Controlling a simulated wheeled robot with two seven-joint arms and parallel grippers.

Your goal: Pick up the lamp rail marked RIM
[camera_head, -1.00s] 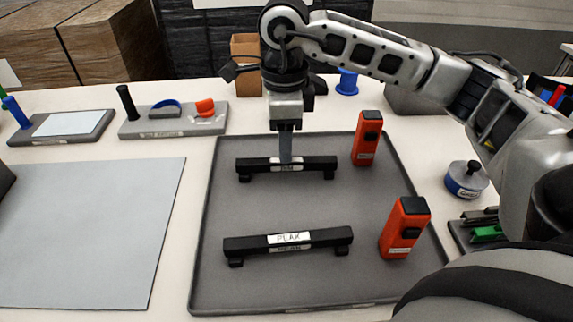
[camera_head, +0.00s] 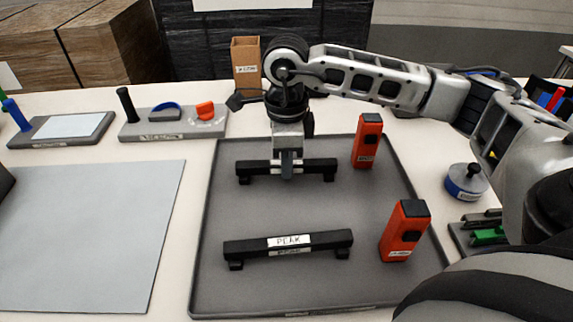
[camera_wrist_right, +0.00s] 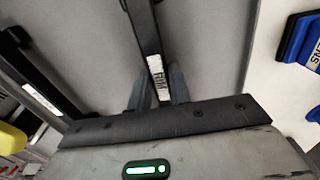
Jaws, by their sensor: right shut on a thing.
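The lamp rail marked RIM (camera_head: 318,167) is a black bar with small feet in the back part of the grey tray (camera_head: 215,225). My right gripper (camera_head: 287,172) is above its middle, with the fingers shut on it and covering its label in the head view. In the right wrist view the rail (camera_wrist_right: 143,28) runs between the two fingers (camera_wrist_right: 157,92), and its white RIM label shows. Whether the rail touches the tray is hard to tell. A second black rail marked PEAK (camera_head: 322,240) lies nearer in the tray. My left gripper is not in view.
Two orange blocks with black tops, one far (camera_head: 366,142) and one near (camera_head: 400,238), stand at the tray's right side. A blue and grey round tin (camera_head: 466,183) is right of the tray. A pale grey mat (camera_head: 90,235) lies clear on the left.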

